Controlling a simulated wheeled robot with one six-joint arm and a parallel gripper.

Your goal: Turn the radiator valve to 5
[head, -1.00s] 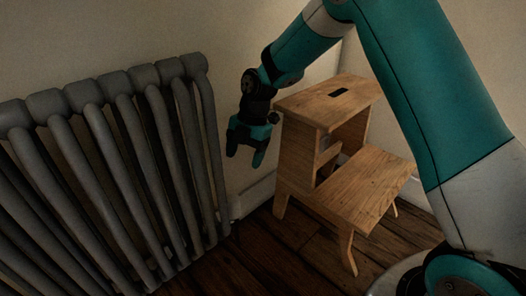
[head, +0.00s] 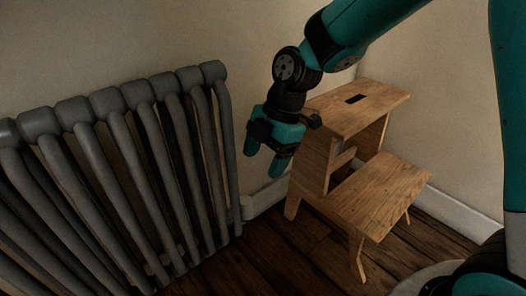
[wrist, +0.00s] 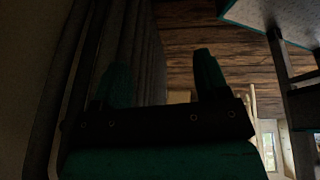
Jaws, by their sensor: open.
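The grey ribbed radiator (head: 140,115) fills the left of the head view, and its columns run down the left of the wrist view (wrist: 140,45). I cannot make out the valve or its numbers in either view. A small pale shape (head: 247,206) low by the radiator's right end may be the skirting's end or part of the valve; I cannot tell. My teal and black gripper (head: 265,158) hangs fingers down to the right of the radiator's end column, above that shape. It is open and empty, and its two fingers stand apart in the wrist view (wrist: 164,80).
A wooden step stool (head: 350,120) stands close to the right of my gripper, partly behind it. The wall is behind, with a pale skirting board (head: 450,212). The dark plank floor (head: 270,255) is bare between radiator and stool.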

